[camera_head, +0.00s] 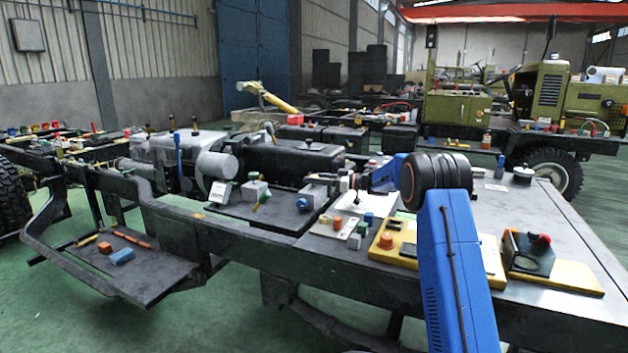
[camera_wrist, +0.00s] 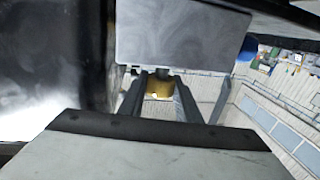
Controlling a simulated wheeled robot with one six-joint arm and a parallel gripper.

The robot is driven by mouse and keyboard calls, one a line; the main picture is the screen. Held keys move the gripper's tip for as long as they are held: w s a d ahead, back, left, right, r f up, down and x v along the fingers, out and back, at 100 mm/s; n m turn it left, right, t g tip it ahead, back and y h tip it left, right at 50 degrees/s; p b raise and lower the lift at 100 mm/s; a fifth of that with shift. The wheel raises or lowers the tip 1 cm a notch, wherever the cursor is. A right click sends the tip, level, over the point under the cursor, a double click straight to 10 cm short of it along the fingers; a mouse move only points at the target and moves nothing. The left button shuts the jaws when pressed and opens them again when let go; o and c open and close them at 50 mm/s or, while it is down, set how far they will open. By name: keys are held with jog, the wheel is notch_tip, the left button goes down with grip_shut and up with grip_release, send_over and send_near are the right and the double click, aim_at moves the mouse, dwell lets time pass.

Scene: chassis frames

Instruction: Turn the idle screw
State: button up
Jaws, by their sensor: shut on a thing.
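In the wrist view, my gripper (camera_wrist: 160,97) has its two dark fingers around a small brass-coloured piece (camera_wrist: 159,87), just below a flat grey metal block (camera_wrist: 180,36). The fingers are shut on this piece. It is small and partly covered by the fingers, so I cannot tell for certain that it is the idle screw, or how far it is turned.
A yellow board with a red button (camera_head: 386,240) and another yellow base (camera_head: 560,279) with a black bracket lie on the deck near my arm. Small switch boxes (camera_head: 254,189) stand left of it. A green truck (camera_head: 540,95) stands behind. Green floor is open at the lower left.

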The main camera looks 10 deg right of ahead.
jog(key=shift+n+g+y, duration=0.7)
jog(key=shift+n+g, duration=0.4)
jog(key=shift+g, duration=0.5)
jog(key=shift+r+g, duration=0.1)
jog(key=shift+g, duration=0.2)
jog(key=o, duration=1.1)
jog(key=shift+c, duration=0.2)
jog(key=shift+t, duration=0.4)
jog(key=m+t+h, duration=0.2)
jog(key=t, duration=0.1)
jog(key=m+t+h, duration=0.2)
jog(key=m+t, duration=0.1)
jog(key=t, duration=0.1)
jog(key=shift+a, duration=0.1)
jog(key=shift+m+t+h, duration=1.25)
jog(key=shift+m+h, duration=0.35)
jog(key=shift+h, duration=0.45)
jog(key=shift+m+t+h, duration=1.25)
jog(key=shift+m+h, duration=0.35)
jog(key=shift+h, duration=0.45)
jog(key=shift+m+h, duration=0.3)
jog(key=shift+h, duration=0.1)
